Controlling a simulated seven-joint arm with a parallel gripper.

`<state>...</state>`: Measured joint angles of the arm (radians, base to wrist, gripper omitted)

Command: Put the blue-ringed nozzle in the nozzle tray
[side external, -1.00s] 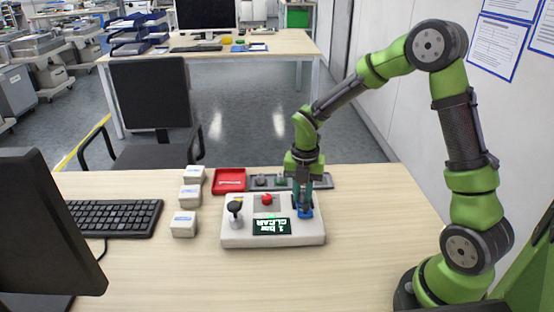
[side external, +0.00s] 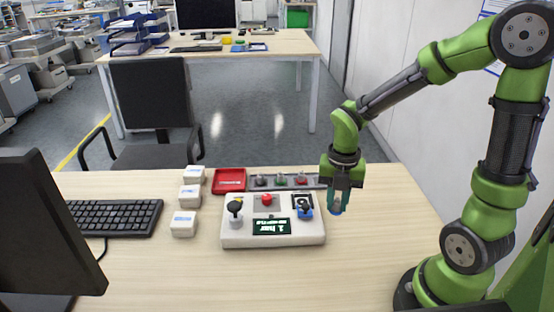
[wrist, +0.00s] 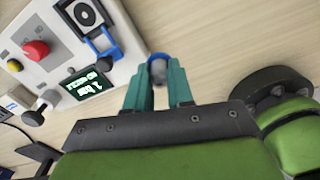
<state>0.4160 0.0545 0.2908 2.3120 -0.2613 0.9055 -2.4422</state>
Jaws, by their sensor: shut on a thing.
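My gripper (side external: 337,203) is shut on the blue-ringed nozzle (side external: 337,210). It holds the nozzle just right of the white console (side external: 235,240), apart from it. In the wrist view the nozzle (wrist: 159,72) sits between the teal fingertips, grey with a blue ring around it. A red tray (side external: 229,188) lies behind the console. To its right is a grey rack (side external: 322,183) with several small dark, green and red pieces. I cannot tell from the pictures alone which of these two is the nozzle tray.
The table front and right are clear.

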